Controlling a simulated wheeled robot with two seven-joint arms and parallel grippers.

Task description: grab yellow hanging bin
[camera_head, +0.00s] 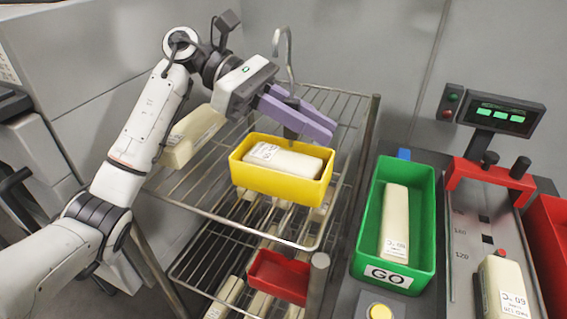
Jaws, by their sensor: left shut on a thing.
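The yellow hanging bin (283,183) is in the middle of the head view, over the wire rack. A beige labelled block (288,158) lies in it. A grey metal hook (285,45) rises above the bin, behind my gripper. My left gripper (298,115), with purple fingers, reaches in from the left just above the bin's back rim. It is shut on the bin's upper hanging part, and the fingers hide the exact grip. I cannot tell whether the bin touches the rack. My right gripper is not in view.
The wire rack (215,195) holds a beige block (192,135) at left and several below, beside a small red bin (280,275). To the right stand a green GO bin (365,240) with a block and a red-clamped measuring station (470,215). A grey wall is behind.

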